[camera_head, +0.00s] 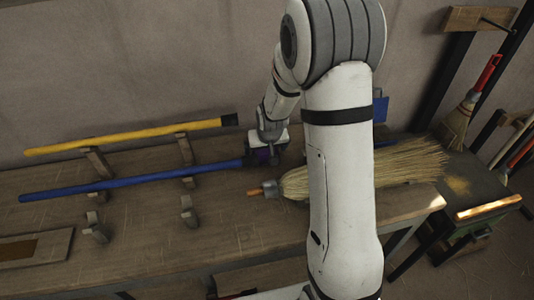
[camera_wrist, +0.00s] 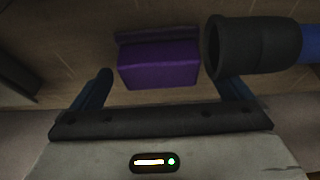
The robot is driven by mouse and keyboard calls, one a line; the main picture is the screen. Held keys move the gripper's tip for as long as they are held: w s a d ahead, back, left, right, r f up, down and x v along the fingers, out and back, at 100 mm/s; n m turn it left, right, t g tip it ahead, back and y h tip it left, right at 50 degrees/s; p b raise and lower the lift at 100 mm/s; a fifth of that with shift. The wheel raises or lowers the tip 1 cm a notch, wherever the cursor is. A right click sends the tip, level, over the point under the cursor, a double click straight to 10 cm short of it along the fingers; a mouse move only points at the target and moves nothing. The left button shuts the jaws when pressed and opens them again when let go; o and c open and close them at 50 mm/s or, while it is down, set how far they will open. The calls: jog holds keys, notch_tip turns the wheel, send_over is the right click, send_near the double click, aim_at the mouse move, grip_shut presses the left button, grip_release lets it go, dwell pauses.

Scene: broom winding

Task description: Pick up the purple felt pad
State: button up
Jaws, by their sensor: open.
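The purple felt pad (camera_wrist: 158,66) shows in the wrist view as a small block, ahead of my gripper (camera_wrist: 165,80) and between its two spread fingers. The fingers do not touch it in that view; how far off it is, I cannot tell. My gripper is open and empty. In the head view, a bit of the purple pad (camera_head: 262,155) shows at the workbench, partly hidden by my gripper (camera_head: 268,150). The dark end cap (camera_wrist: 235,47) of a blue handle lies just right of the pad in the wrist view.
The blue handle (camera_head: 120,184) and a yellow handle (camera_head: 130,136) rest on wooden cradles on the workbench (camera_head: 240,240). A straw bundle (camera_head: 410,165) lies to the right, partly behind my arm. A finished broom (camera_head: 465,110) leans at the far right. The bench front is mostly clear.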

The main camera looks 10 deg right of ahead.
jog(key=shift+w+f, duration=0.3)
jog(key=shift+f, duration=0.3)
jog(key=c, duration=0.9)
notch_tip(320, 180, up, 10)
jog(key=shift+r, duration=0.1)
jog(key=o, duration=0.5)
jog(key=c, duration=0.4)
